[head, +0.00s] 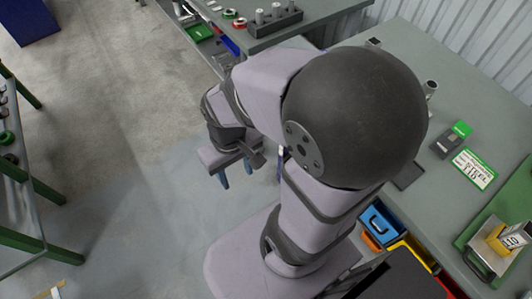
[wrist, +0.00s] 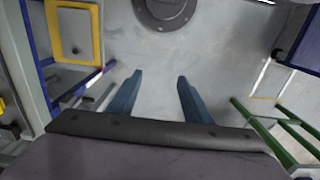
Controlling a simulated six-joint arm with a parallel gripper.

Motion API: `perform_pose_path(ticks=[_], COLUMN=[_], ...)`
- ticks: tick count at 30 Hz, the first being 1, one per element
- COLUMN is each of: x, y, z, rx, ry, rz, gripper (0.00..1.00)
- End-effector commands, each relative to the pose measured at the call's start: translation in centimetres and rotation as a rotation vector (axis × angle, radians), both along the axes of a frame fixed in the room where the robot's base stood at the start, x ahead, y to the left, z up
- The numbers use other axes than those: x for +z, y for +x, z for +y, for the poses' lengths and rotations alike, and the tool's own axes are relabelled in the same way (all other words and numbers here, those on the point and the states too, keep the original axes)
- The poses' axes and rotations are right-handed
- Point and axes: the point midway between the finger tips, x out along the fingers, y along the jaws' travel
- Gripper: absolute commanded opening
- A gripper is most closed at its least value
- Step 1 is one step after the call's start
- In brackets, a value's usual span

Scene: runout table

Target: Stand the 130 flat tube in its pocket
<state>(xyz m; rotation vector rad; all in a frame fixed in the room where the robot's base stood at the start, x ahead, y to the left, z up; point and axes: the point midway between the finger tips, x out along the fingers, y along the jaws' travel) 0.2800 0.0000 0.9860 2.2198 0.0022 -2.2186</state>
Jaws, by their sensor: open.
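My gripper (head: 236,174) hangs over the bare floor beside my arm's base, its blue fingers apart and nothing between them. The wrist view shows the same open fingers (wrist: 157,96) with grey floor between and beyond them. A dark rack block (head: 276,22) with several grey cylinders stands on the back table, away from my gripper. I cannot tell which piece is the 130 flat tube or which pocket is its own. A short grey cylinder (head: 431,88) stands on the right table, partly hidden by my arm.
The right table (head: 465,75) holds a green-and-white "STEEL" sign (head: 473,168), a small dark-and-green box (head: 452,139) and a scale on a green mat (head: 470,236). Coloured bins (head: 380,222) sit along its near edge. A green-legged rack (head: 30,240) stands left; floor between is clear.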

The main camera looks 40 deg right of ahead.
Motion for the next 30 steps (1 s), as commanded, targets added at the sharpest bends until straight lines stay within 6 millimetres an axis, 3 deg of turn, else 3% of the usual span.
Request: perform_pose_path(ticks=[11, 17, 20, 24, 30], x=[0.1, 0.7, 1.1, 1.6, 2.0], y=[0.4, 2.4, 3.7, 4.7, 3.0], z=[-0.5, -3.9, -7.3, -13.8, -24.1], rx=[-0.044, -0.329, -0.585, -1.015, -1.646], ry=[0.000, 0.003, 0.005, 0.011, 0.018], rz=[0.000, 0.001, 0.001, 0.001, 0.001], gripper=[0.45, 0.45, 0.45, 0.45, 0.45])
